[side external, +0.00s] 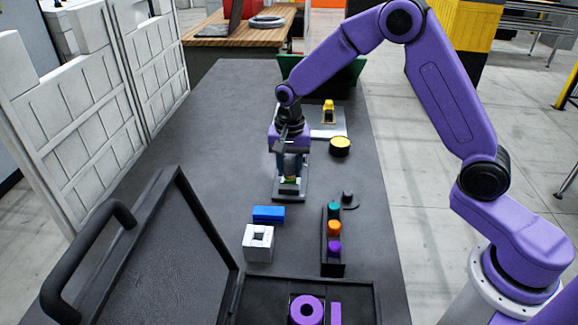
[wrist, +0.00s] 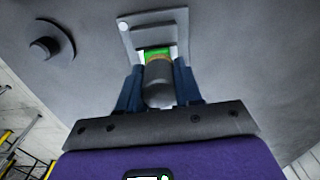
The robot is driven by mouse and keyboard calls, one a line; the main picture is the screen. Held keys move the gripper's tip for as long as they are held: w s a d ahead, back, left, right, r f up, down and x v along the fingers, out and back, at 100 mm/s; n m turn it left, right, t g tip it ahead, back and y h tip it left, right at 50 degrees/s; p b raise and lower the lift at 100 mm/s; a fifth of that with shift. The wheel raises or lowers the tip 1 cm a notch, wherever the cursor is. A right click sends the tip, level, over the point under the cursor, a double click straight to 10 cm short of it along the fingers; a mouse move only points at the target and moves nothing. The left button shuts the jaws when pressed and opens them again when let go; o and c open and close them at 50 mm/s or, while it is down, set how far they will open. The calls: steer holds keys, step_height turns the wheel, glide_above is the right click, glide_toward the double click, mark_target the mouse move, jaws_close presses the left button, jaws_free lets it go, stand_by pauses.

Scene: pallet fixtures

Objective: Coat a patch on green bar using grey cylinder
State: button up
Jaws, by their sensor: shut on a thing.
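My gripper (side external: 290,170) is over a grey fixture plate (side external: 289,196) near the middle of the table, pointing down. In the wrist view its two blue fingers (wrist: 159,88) are shut on the grey cylinder (wrist: 160,82), one on each side. The cylinder's far end has a tan tip. The green bar (wrist: 150,53) shows just beyond that tip, on the fixture plate, partly hidden by the cylinder. I cannot tell whether the tip touches the bar. In the side view the fingers hide most of the cylinder and the bar.
A blue block (side external: 268,214) and a white block with a square hole (side external: 258,242) stand nearer the camera. A rack of coloured pegs (side external: 332,255) and a dark knob (side external: 349,199) are to the right. A yellow-topped disc (side external: 340,145) lies behind. An open case (side external: 190,250) fills the front.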

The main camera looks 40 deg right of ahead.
steer(key=shift+w+d, duration=1.95)
steer(key=shift+d, duration=0.05)
steer(key=shift+s+a, duration=2.75)
steer(key=shift+a, duration=0.05)
step_height(320, 180, up, 8)
steer(key=shift+d, duration=0.15)
